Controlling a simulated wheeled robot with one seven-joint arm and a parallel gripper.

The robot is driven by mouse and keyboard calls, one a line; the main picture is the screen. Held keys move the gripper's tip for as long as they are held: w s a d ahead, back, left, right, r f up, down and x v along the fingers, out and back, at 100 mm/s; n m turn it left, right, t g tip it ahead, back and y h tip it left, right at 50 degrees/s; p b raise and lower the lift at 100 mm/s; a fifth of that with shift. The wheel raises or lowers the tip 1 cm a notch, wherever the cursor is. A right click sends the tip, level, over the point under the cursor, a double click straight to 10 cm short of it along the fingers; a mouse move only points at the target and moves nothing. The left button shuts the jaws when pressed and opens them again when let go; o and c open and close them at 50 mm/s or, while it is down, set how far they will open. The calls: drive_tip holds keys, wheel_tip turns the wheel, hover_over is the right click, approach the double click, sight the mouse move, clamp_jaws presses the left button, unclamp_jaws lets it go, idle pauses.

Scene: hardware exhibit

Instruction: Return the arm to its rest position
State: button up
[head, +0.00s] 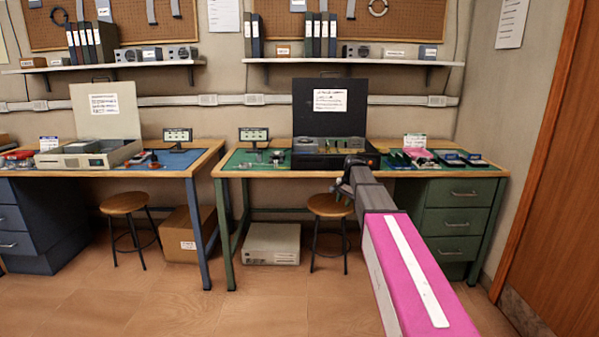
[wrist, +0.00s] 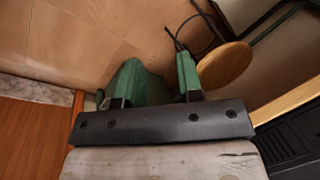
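My arm (head: 405,265) stretches from the lower right of the head view towards the green bench, with a pink and white link nearest the camera. My gripper (head: 346,190) is at its far end, in front of the bench's front edge and the black case. In the wrist view my gripper (wrist: 161,75) has two green fingers with a gap between them. It looks open, with nothing visible between the fingers. The floor shows beyond them.
The green bench (head: 262,173) carries an open black case (head: 312,162), a small display and parts trays. A stool (head: 328,206) stands below my gripper; it shows in the wrist view (wrist: 224,66). A pale computer case (head: 271,244) is under the bench. A wooden door (head: 553,170) is at right.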

drive_tip(key=s+f+n, duration=0.2)
drive_tip(key=s+f, duration=0.4)
drive_tip(key=s, duration=0.5)
drive_tip(key=s+f+n+g+h, duration=0.1)
drive_tip(key=s+f+n, duration=0.2)
drive_tip(key=s+f, duration=0.4)
drive_tip(key=s+f+n+g+h, duration=0.1)
drive_tip(key=s+f, duration=0.5)
drive_tip(key=s, duration=1)
drive_tip(key=shift+f+n, duration=0.2)
drive_tip(key=shift+n, duration=0.7)
